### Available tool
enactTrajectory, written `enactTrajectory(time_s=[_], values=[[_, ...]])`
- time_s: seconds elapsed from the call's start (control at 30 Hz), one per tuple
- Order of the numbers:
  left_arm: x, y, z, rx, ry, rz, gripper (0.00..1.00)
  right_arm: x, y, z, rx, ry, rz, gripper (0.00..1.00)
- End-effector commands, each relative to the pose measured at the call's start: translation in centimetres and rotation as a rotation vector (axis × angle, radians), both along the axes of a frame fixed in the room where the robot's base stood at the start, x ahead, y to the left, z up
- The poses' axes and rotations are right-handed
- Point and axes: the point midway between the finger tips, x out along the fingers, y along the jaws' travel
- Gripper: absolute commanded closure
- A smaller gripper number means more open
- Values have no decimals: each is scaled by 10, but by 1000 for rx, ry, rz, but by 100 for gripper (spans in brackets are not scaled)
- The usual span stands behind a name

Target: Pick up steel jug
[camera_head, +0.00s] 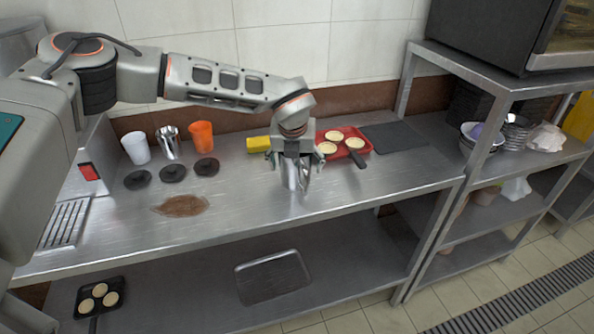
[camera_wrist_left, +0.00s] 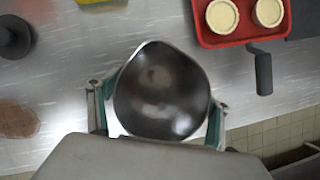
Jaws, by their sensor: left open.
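The steel jug (camera_head: 291,181) stands upright on the steel counter, below my left gripper (camera_head: 292,167), which hides its upper part in the head view. In the left wrist view I look down into the jug's dark open mouth (camera_wrist_left: 161,92), with its spout pointing to the top of the picture. My left gripper's fingers (camera_wrist_left: 158,112) are open, one on each side of the jug. I cannot tell whether either finger touches its wall. My right gripper is in neither view.
A red tray (camera_head: 350,141) with pale round items is right behind the jug. A yellow item (camera_head: 258,144) lies behind it on the left. White (camera_head: 136,148), steel (camera_head: 169,142) and orange (camera_head: 201,137) cups stand further left. The counter's front right is clear.

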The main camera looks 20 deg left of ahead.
Motion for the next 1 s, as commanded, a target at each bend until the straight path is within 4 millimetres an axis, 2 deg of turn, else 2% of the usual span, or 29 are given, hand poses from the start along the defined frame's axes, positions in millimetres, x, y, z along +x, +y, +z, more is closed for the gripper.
enactTrajectory(time_s=[0.03, 0.2, 0.67, 0.87, 1.0], values=[[0, 0, 0, 0, 0, 0, 22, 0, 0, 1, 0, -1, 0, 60], [0, 0, 0, 0, 0, 0, 64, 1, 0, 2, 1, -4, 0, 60], [0, 0, 5, 0, -2, 0, 64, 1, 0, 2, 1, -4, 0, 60], [1, 0, 27, -2, -3, 0, 64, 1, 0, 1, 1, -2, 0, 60], [1, -1, 58, -2, -7, 0, 64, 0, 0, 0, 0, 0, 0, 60]])
